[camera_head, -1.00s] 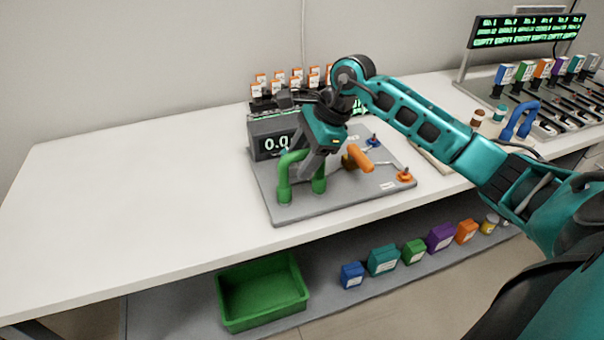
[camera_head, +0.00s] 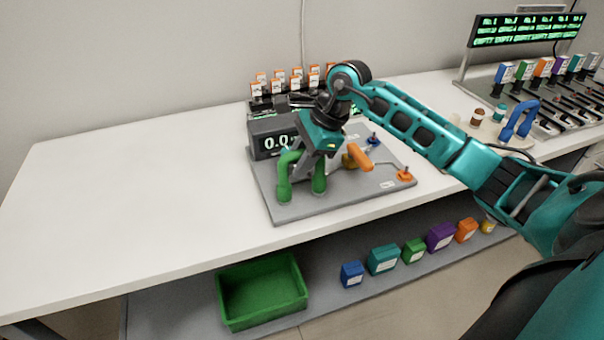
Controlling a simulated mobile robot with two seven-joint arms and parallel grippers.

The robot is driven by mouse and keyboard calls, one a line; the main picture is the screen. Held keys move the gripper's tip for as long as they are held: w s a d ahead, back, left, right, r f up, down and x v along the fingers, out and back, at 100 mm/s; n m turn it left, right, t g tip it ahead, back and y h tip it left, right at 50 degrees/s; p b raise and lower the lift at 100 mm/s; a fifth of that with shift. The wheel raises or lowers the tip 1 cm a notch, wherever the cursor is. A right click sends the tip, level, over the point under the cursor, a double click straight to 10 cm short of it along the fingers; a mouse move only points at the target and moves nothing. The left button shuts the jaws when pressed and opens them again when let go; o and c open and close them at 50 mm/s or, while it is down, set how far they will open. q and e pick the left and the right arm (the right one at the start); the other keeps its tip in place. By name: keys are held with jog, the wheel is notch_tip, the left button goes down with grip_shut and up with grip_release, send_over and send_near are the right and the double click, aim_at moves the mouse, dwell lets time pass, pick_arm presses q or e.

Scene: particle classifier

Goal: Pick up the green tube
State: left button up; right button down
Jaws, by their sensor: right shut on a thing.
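The green tube (camera_head: 285,178) is a bent, arch-shaped piece with two legs. It stands upright at the front left of the grey board (camera_head: 300,209) on the white table. My right gripper (camera_head: 301,170) comes down from above, shut on the upper part of the tube. The gripper and wrist hide part of the arch's top. Whether the tube's feet touch the board or are just clear of it, I cannot tell. My left gripper is not in view.
A display box (camera_head: 269,142) stands behind the tube. An orange-handled part (camera_head: 360,157) sits to its right on the board. A blue arch (camera_head: 519,118) stands far right. A green bin (camera_head: 262,294) sits on the lower shelf. The table's left is clear.

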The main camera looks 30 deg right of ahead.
jog(key=shift+r, duration=0.1)
notch_tip(320, 180, up, 20)
jog(key=p, duration=0.1)
dwell(0.4)
dwell(0.4)
notch_tip(320, 180, up, 4)
jog(key=p, duration=0.4)
jog(key=shift+r, duration=0.2)
dwell(0.4)
notch_tip(320, 180, up, 3)
dwell(0.4)
